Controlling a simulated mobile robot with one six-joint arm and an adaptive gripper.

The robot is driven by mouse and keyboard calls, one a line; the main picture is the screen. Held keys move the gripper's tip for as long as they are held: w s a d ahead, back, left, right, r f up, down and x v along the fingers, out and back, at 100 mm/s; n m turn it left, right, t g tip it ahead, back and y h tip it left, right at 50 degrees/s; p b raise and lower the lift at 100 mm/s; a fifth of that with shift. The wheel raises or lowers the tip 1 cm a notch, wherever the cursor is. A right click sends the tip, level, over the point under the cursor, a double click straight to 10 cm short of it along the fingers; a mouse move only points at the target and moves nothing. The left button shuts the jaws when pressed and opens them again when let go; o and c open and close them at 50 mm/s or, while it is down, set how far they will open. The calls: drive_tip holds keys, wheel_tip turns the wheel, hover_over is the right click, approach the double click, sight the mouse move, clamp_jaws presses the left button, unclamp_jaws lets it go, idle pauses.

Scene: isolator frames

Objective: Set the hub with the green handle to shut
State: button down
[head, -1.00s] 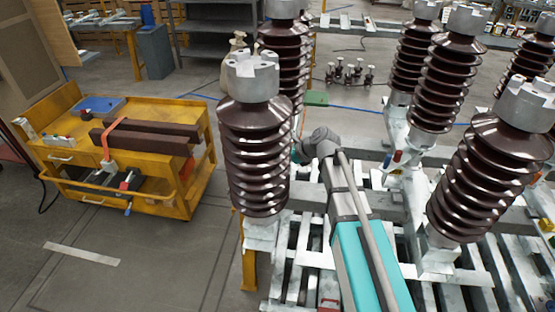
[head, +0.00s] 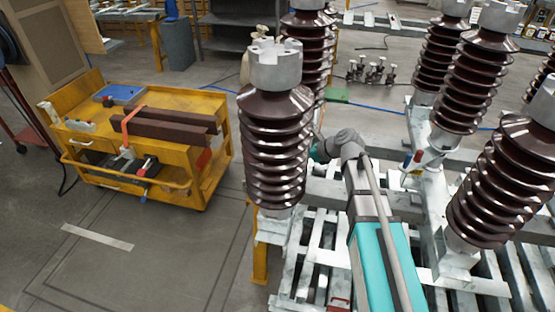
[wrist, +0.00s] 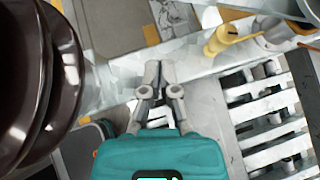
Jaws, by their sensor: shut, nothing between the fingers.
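I cannot make out a hub with a green handle in either view. My gripper (wrist: 158,76) shows in the wrist view with its fingers together and nothing held. It is over pale metal frame beams (wrist: 180,60), beside a dark ribbed insulator (wrist: 35,80). In the head view the end of my arm is partly hidden behind the front brown insulator (head: 275,140). A yellow handle (wrist: 226,38) on a grey hub (wrist: 280,34) shows at the upper right of the wrist view, apart from my fingers. Small red and blue parts (head: 413,160) sit on the frame in the head view.
Several tall brown insulators with grey caps stand on the slatted metal frame, among them one at the right (head: 505,180). A yellow cart (head: 185,190) with dark bars is at the left. Grey floor (head: 190,245) between cart and frame is open.

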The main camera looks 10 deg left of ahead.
wheel_tip(320, 180, down, 6)
drive_tip(key=s+d+m+t+y+b, duration=0.1)
drive_tip(key=t+y+b, duration=0.3)
drive_tip(key=b, duration=1.2)
drive_tip(key=d+y, duration=0.1)
drive_tip(key=y, duration=0.1)
drive_tip(key=shift+r+m+t+y, duration=0.15)
drive_tip(key=shift+m+t+y, duration=0.15)
drive_tip(key=x, duration=1.4)
drive_tip(key=shift+w+d, duration=0.1)
drive_tip(key=shift+w, duration=0.05)
